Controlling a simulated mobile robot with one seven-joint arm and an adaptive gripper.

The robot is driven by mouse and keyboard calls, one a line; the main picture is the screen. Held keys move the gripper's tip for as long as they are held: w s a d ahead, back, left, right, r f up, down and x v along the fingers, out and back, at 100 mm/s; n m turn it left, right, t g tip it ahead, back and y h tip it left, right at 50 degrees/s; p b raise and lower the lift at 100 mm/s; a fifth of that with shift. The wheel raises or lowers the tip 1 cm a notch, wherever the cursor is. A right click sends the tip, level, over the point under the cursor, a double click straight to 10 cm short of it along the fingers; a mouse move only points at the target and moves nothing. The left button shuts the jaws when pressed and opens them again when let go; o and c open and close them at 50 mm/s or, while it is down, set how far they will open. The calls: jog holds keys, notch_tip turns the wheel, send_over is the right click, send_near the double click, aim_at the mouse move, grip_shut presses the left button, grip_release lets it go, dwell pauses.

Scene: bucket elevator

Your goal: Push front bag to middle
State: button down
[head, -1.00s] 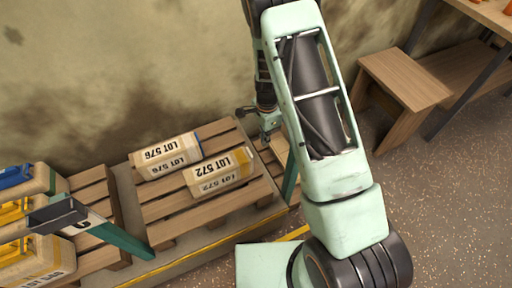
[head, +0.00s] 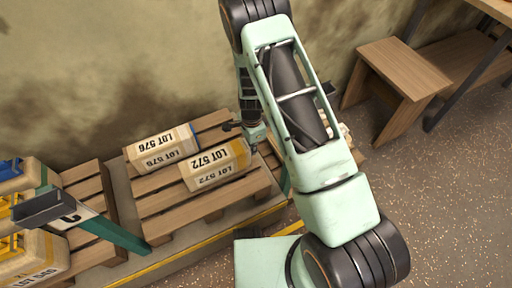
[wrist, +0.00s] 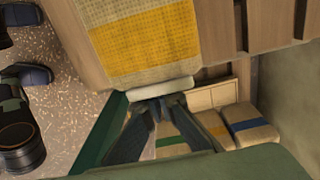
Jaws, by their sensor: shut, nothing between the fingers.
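The front bag, LOT 572 (head: 215,165), is tan with a yellow band and lies flat on the middle wooden pallet. In the wrist view its woven side and yellow band (wrist: 148,40) fill the top centre. My gripper (head: 253,146) is shut and empty, low at the bag's right end. In the wrist view the fingertips (wrist: 158,101) are right at the bag's pale end edge; I cannot tell whether they touch. Another bag, LOT 576 (head: 163,148), with a blue edge, lies behind it, closer to the wall.
A green and grey post with a sign (head: 105,228) stands left of the pallet. Stacked bags (head: 35,255) lie at far left. More bags (wrist: 250,132) show low in the wrist view. A wooden bench (head: 398,80) stands at right. The stained wall closes the back.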

aim_at(242, 146)
jog(key=s+a, duration=0.1)
jog(key=a, duration=0.1)
jog(key=s+a, duration=0.1)
jog(key=a, duration=0.2)
jog(key=s+a+p, duration=0.1)
jog(key=a, duration=0.1)
jog(key=shift+s+a, duration=0.1)
jog(key=shift+a, duration=0.15)
jog(key=d, duration=0.1)
jog(key=w+d, duration=0.2)
jog(key=d, duration=0.1)
jog(key=shift+r+b, duration=0.15)
jog(key=shift+b, duration=0.25)
notch_tip(242, 146, up, 10)
jog(key=p, duration=0.2)
jog(key=shift+s+p, duration=0.15)
jog(key=shift+p, duration=0.25)
